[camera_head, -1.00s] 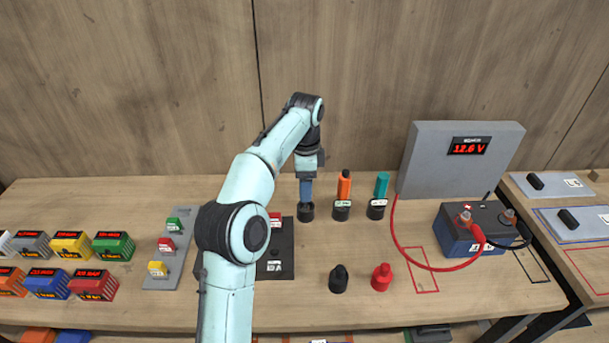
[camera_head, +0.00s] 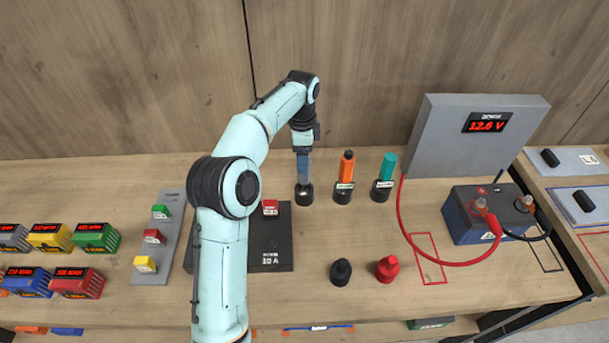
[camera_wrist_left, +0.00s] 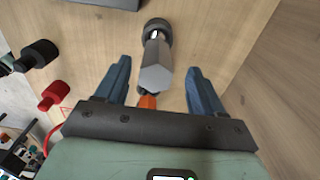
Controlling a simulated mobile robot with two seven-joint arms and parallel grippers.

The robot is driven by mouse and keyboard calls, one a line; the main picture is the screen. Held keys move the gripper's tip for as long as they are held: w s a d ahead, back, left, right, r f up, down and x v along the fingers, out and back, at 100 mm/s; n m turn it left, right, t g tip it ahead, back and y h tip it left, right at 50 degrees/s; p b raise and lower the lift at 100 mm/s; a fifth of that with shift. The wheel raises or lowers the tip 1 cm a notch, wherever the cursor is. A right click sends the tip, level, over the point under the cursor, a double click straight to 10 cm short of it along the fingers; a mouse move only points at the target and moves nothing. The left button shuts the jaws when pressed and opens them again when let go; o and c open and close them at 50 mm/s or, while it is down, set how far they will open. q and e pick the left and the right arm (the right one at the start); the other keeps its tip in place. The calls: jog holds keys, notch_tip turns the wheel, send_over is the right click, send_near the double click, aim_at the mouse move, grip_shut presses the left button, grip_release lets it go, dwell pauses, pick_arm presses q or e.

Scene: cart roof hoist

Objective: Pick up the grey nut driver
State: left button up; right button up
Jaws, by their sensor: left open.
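The grey nut driver (camera_wrist_left: 156,68) shows in the left wrist view as a grey six-sided handle standing in a black holder (camera_wrist_left: 157,28). In the head view my left gripper hides its handle, and only the black holder (camera_head: 304,194) shows below the blue fingers. My left gripper (camera_head: 303,168) points down over that holder. In the left wrist view its fingers are open, one on each side of the grey handle, with gaps between. My right gripper is in neither view.
An orange driver (camera_head: 347,167) and a teal driver (camera_head: 387,166) stand in holders just to the right. A black knob (camera_head: 341,272) and a red knob (camera_head: 388,269) stand in front. A grey meter panel (camera_head: 470,140) and a battery (camera_head: 480,215) are further right.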

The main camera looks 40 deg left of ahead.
aim_at(304, 180)
pick_arm(q)
jog(key=shift+s+f, duration=0.2)
jog(key=shift+f, duration=0.5)
jog(key=f, duration=0.2)
jog(key=f+b, duration=0.1)
jog(key=f, duration=0.1)
jog(key=shift+d+f, duration=0.2)
jog(key=shift+f, duration=0.35)
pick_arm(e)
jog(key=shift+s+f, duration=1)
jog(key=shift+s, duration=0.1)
pick_arm(q)
jog(key=shift+w, duration=0.1)
jog(key=shift+r, duration=0.1)
grip_shut()
